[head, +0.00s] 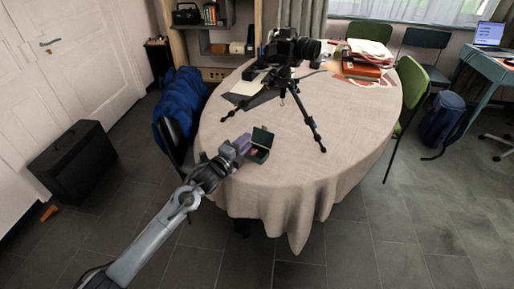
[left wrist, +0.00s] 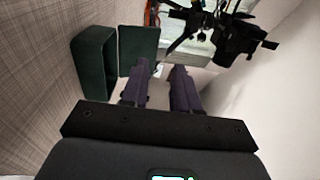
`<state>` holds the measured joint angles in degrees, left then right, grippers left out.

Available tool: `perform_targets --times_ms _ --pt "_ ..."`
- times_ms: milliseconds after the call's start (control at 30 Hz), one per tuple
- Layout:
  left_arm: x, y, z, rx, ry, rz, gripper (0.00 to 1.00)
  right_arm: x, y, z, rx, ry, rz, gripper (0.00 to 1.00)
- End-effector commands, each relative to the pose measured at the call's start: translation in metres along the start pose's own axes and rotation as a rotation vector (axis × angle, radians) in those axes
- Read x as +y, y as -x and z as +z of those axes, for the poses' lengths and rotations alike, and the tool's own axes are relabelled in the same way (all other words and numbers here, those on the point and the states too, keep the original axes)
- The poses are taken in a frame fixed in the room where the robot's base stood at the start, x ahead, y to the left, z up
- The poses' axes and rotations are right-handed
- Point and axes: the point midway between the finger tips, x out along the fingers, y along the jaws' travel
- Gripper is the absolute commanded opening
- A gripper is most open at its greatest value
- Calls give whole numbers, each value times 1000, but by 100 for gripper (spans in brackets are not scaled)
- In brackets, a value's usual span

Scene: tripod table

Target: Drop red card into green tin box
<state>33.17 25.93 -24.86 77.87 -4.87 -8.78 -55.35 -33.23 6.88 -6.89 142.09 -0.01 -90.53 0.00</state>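The green tin box (head: 264,138) stands on the tablecloth near the table's front left edge, its lid raised. In the left wrist view the box (left wrist: 82,64) is at the upper left, with its lid (left wrist: 138,45) beside it. A small orange-red patch (head: 256,153) shows inside the box in the head view; it may be the red card, but it is too small to be sure. My left gripper (head: 242,144) is just left of the box. In the wrist view its fingers (left wrist: 162,80) stand apart with nothing visible between them. My right gripper is out of view.
A camera on a black tripod (head: 290,80) stands on the round table (head: 345,115) behind the box. Books and papers (head: 362,65) lie at the back right. A blue jacket (head: 182,97) hangs on a chair at left. The table's front right is clear.

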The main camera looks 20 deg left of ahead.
Motion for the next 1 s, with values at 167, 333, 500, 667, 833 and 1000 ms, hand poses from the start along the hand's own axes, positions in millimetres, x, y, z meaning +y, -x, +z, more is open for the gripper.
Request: perform_targets --times_ms 167,333,500,667,833,1000 --pt "0 0 0 0 0 0 32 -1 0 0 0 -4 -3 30" --pt "0 2 0 0 0 0 32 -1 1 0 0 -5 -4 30" --pt "-1 14 1 -1 -1 2 32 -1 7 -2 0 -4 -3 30" --pt "-1 38 1 0 -3 3 32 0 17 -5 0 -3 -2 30" --pt "-1 67 0 1 -1 3 32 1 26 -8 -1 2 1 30" --pt "0 90 0 0 -1 3 32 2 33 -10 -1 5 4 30"
